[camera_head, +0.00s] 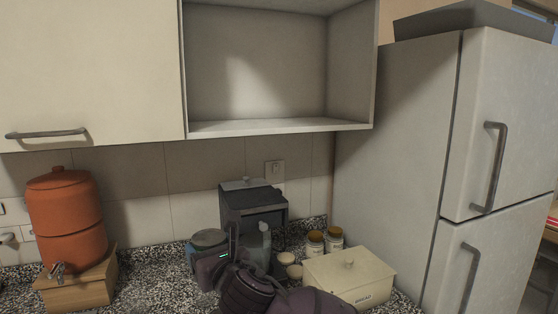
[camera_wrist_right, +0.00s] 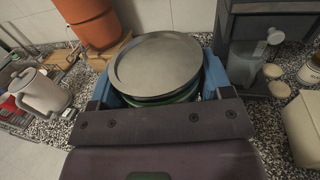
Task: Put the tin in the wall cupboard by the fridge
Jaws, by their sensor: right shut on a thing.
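The tin (camera_wrist_right: 156,62) is round, with a flat grey metal lid and a green edge showing below it in the right wrist view. My right gripper (camera_wrist_right: 158,88) is shut on it, with a blue finger on each side. In the head view this gripper (camera_head: 208,246) is low over the counter, below and in front of the wall cupboard; whether the tin touches the counter cannot be told. The wall cupboard (camera_head: 280,126) by the fridge (camera_head: 395,150) has an open, empty compartment. My left gripper is not in view.
A dark coffee machine (camera_head: 253,203) stands close behind my right gripper. An orange dispenser (camera_head: 65,222) on a wooden stand is at the left. Jars (camera_head: 315,243) and a cream bread box (camera_head: 350,275) are at the right. A closed cupboard door (camera_head: 90,65) adjoins the open compartment.

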